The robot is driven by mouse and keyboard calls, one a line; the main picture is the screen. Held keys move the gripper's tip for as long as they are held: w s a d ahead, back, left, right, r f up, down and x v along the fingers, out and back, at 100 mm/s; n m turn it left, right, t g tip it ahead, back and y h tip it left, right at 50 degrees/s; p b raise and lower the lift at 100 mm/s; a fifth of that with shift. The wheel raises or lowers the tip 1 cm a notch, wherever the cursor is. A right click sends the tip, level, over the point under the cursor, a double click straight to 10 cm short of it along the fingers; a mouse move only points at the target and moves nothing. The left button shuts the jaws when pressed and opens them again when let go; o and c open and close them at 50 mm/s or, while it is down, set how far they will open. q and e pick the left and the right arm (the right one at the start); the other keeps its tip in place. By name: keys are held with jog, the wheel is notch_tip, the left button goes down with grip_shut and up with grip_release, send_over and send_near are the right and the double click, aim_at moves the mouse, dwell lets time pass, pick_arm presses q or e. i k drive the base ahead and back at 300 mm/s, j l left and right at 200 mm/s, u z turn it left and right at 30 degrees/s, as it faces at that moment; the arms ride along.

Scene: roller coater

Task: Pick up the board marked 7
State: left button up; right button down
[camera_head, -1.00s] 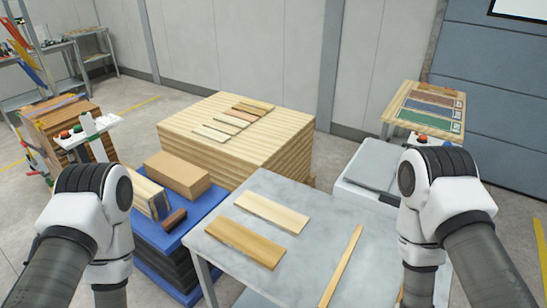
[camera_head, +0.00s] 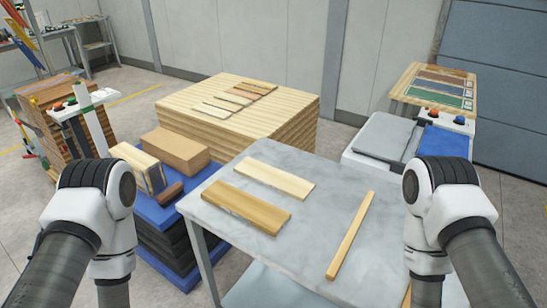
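Three boards lie flat on the grey table (camera_head: 300,235): a pale board (camera_head: 279,176), a browner board (camera_head: 246,206) in front of it, and a narrow strip (camera_head: 350,236) to the right. Several more thin boards (camera_head: 236,97) lie on top of the large wood stack (camera_head: 270,125) behind. I cannot read a 7 or any other mark on any of them. My two arms show at the left and right edges of the picture, but both grippers are out of view below.
A blue platform (camera_head: 158,213) left of the table holds a cardboard-coloured block (camera_head: 175,151) and smaller pieces. A white machine (camera_head: 385,140) with a blue pad stands behind right. A rack of coloured panels (camera_head: 436,88) is farther back. Open floor shows at far left.

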aim_at(299, 188)
jog(key=i+j+z, duration=0.2)
jog(key=j+z, duration=0.15)
jog(key=i+j+z, duration=0.15)
jog(key=j+z, duration=0.2)
jog(key=j, duration=0.25)
jog(key=i+j+z, duration=0.1)
jog(key=j+z, duration=0.25)
jog(key=j, duration=0.2)
jog(key=j+z, duration=0.35)
jog(key=j, duration=0.2)
